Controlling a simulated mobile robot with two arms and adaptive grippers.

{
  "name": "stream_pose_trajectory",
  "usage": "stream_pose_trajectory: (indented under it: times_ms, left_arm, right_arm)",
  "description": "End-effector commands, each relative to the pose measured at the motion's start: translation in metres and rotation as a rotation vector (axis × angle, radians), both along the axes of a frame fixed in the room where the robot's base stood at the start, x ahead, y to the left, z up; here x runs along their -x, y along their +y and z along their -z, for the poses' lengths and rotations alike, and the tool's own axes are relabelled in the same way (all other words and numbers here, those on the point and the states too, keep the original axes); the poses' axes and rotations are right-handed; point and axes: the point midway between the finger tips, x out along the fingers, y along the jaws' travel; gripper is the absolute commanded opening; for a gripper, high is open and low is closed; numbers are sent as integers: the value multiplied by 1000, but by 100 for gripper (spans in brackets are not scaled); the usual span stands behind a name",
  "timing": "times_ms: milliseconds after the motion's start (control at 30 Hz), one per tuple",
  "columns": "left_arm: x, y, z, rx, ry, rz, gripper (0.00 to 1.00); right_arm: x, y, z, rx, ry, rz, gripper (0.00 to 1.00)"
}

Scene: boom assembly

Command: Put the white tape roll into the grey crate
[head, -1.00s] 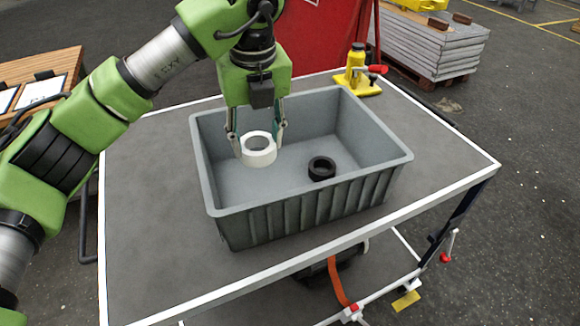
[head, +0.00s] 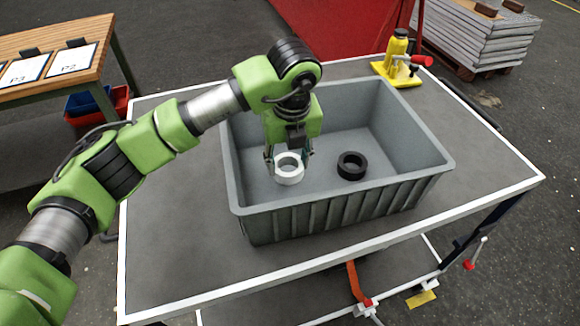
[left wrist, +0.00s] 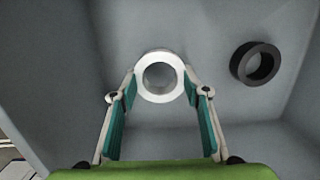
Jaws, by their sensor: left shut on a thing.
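The white tape roll (head: 289,180) is inside the grey crate (head: 340,210), in its left part, low near the floor. I cannot tell whether it touches the floor. My left gripper (head: 289,160) reaches down into the crate from above and is shut on the roll, one finger on each side. In the left wrist view the roll (left wrist: 160,97) sits between the fingertips of the gripper (left wrist: 160,88), its hole facing the camera. My right gripper is not in view.
A black roll (head: 352,176) lies on the crate floor to the right of the white one. The crate stands on a grey table (head: 180,230) with white edges. A yellow jack (head: 397,60) stands at the table's back right. A wooden bench (head: 55,50) is at the left.

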Motion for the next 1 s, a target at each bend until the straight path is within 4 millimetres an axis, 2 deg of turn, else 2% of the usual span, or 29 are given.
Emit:
stream_pose_trajectory:
  times_ms: [233,567,600,667,1000]
  left_arm:
    - [1,0,31,-1,3,0,20]
    - [0,0,36,-1,1,0,20]
    - [0,0,37,-1,1,0,45]
    - [1,0,35,-1,1,0,59]
    - [1,0,34,-1,1,0,59]
  right_arm:
    - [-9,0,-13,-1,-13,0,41]
    - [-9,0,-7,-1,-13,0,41]
    - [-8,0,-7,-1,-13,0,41]
    - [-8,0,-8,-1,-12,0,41]
    - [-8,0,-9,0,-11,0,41]
